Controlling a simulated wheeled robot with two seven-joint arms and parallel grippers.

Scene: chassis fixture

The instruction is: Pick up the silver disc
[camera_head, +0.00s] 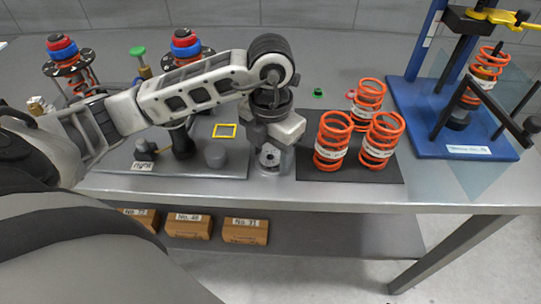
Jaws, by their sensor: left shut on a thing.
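My left arm reaches in from the left, over the grey table. My left gripper (271,150) points down near the front edge of the table, left of the black mat with orange springs. It is shut on the silver disc (269,158), which shows as a small silver piece below the fingers with dark spots on it. Most of the disc is hidden by the gripper. I cannot tell whether it touches the table. My right gripper is not in view.
Several orange springs (333,141) stand on a black mat (346,172) just right of the gripper. A blue spring-compressor stand (425,138) is further right. A grey tray (228,170) with a yellow square frame (224,131) lies left. Boxes (245,231) sit on the lower shelf.

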